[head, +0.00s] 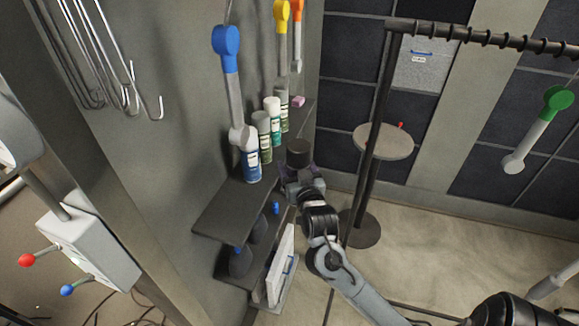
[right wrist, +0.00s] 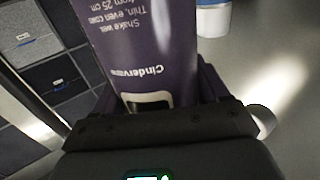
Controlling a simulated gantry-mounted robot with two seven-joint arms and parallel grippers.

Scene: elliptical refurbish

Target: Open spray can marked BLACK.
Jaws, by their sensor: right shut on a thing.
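A dark purple spray can with a wide dark top (head: 298,150) is held upright or nearly so in front of the shelf. The word BLACK cannot be read in these frames. My right gripper (head: 303,177) is shut around the can's lower body. My left gripper is in neither view.
Several other spray cans, including a blue one (head: 251,163) and a teal-banded one (head: 272,117), stand on the dark wall shelf (head: 226,212). A round stand (head: 383,141) and black rail post (head: 371,150) are to the right.

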